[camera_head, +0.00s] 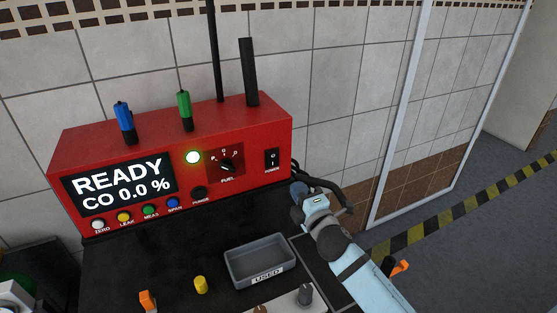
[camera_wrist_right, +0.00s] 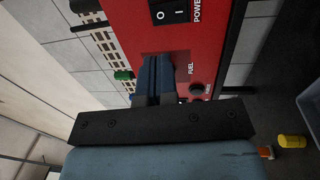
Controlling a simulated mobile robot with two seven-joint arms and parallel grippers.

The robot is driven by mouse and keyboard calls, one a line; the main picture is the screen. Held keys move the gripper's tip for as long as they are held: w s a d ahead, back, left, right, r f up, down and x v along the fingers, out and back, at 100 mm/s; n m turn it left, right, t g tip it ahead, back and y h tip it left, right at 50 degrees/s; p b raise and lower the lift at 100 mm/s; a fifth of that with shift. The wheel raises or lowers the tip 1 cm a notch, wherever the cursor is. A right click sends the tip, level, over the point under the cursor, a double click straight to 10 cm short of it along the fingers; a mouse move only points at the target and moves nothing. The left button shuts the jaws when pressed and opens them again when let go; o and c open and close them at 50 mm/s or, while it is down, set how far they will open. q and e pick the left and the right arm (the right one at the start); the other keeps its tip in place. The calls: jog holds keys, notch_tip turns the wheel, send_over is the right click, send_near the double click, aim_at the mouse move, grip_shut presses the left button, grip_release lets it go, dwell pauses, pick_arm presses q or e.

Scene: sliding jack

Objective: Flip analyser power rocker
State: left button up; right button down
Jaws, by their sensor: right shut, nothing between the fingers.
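The red analyser (camera_head: 240,122) stands on a black bench top, and its screen (camera_head: 120,186) reads READY, CO 0.0 %. The black power rocker (camera_head: 272,160), marked O and I, is at the right end of its front panel. The rocker also shows at the top of the right wrist view (camera_wrist_right: 168,12). I cannot tell which side is pressed. My right gripper (camera_head: 299,190) is just right of and below the rocker, apart from it. In the right wrist view its dark blue fingers (camera_wrist_right: 154,75) are shut and empty, covering the fuel knob area. My left gripper is not in view.
A lit round lamp (camera_head: 193,157) and the fuel knob (camera_head: 227,164) sit left of the rocker. Dark cables (camera_head: 340,190) run beside the analyser's right end. A grey USED tray (camera_head: 258,262) and a yellow cylinder (camera_head: 201,285) are on the bench in front.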

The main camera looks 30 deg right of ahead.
aim_at(275, 155)
jog(key=w, duration=0.3)
jog(key=w+r+p, duration=0.1)
jog(key=w, duration=0.3)
jog(key=w+p, duration=0.1)
jog(key=w, duration=0.3)
jog(key=shift+d+r, duration=0.3)
jog(key=shift+w+p, duration=0.3)
jog(key=shift+w, duration=0.1)
jog(key=shift+w, duration=0.2)
jog(key=shift+d, duration=0.1)
